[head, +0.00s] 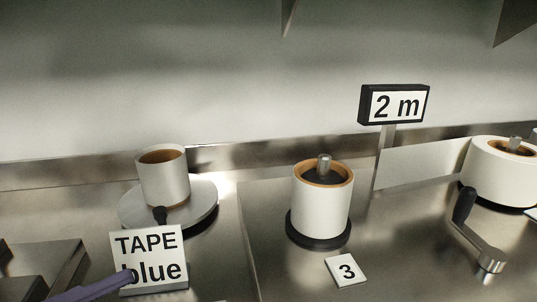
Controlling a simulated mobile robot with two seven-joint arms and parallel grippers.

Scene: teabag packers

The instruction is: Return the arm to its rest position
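Neither of my grippers can be made out in the head view, and no arm is clearly visible. A purple bar with a dark tip (90,287) reaches in from the lower left, in front of the sign reading "TAPE blue" (148,244). I cannot tell what the bar belongs to.
A white cup-like roll (164,180) stands on a round plate (204,207) at left. A white roll (322,204) stands on a black base at centre. A "2 m" sign (394,104), a "3" card (346,269), a crank (477,235) and another roll (498,176) are around it.

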